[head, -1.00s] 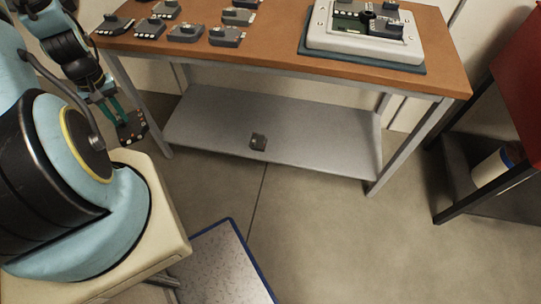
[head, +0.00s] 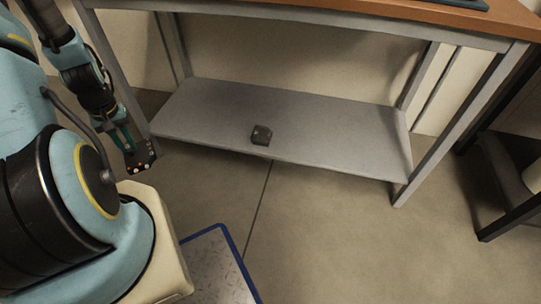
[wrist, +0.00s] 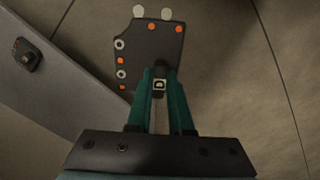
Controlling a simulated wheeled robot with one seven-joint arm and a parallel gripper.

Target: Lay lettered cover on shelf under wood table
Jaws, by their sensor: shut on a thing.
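My gripper (head: 126,139) is shut on a dark cover, near the left front leg of the wood table. The cover (wrist: 150,46) is a flat dark plate with orange and pale round spots along its edges, and a small square mark with a letter shows between the fingertips. In the head view the cover (head: 142,158) hangs left of the shelf, apart from it. The grey shelf (head: 330,128) lies under the wood table (head: 440,14). In the wrist view the shelf (wrist: 50,100) is at the left.
A small dark block (head: 261,135) sits near the shelf's front edge; the rest of the shelf is bare. The table's front right leg (head: 458,120) and a dark stand (head: 500,185) are at the right. A blue-edged panel (head: 215,265) is on the floor below.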

